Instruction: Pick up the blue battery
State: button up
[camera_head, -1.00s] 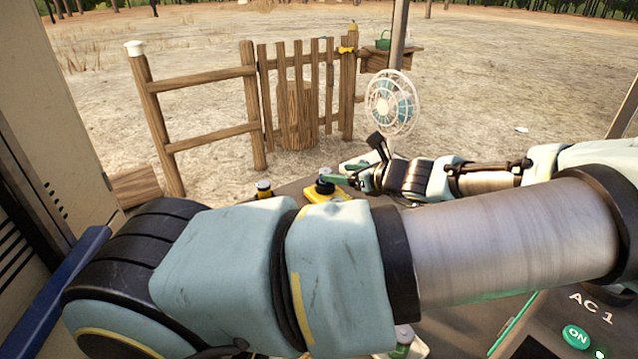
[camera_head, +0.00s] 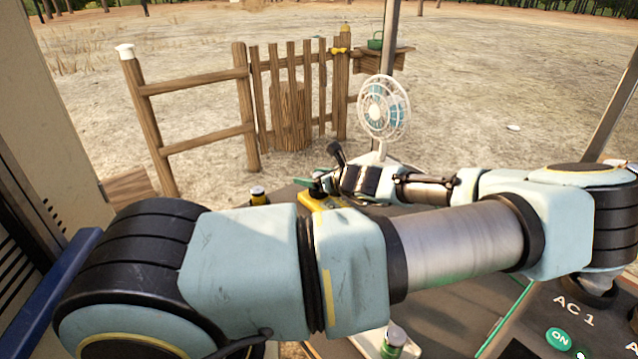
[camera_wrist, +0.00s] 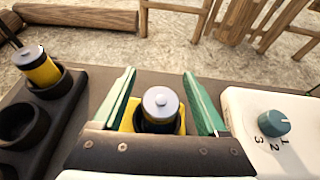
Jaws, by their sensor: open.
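In the wrist view, a battery (camera_wrist: 160,104) with a pale grey cap and a dark body stands upright in a yellow holder (camera_wrist: 183,123). Its body is mostly hidden, so I cannot tell for sure that it is blue. My gripper (camera_wrist: 160,76) is open, with one green finger on each side of the battery. I cannot tell whether the fingers touch it. In the head view, my gripper shows small beside the yellow holder (camera_head: 328,203), and the battery is largely hidden there.
A yellow battery (camera_wrist: 38,68) stands in a black rack (camera_wrist: 62,92) with an empty cup, left of my gripper. The white fan's base (camera_wrist: 245,115) with a numbered dial is close on the right. A green-labelled battery (camera_head: 394,340) stands nearer. A wooden fence (camera_head: 200,140) stands beyond.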

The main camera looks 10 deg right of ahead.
grip_shut()
dwell(0.5)
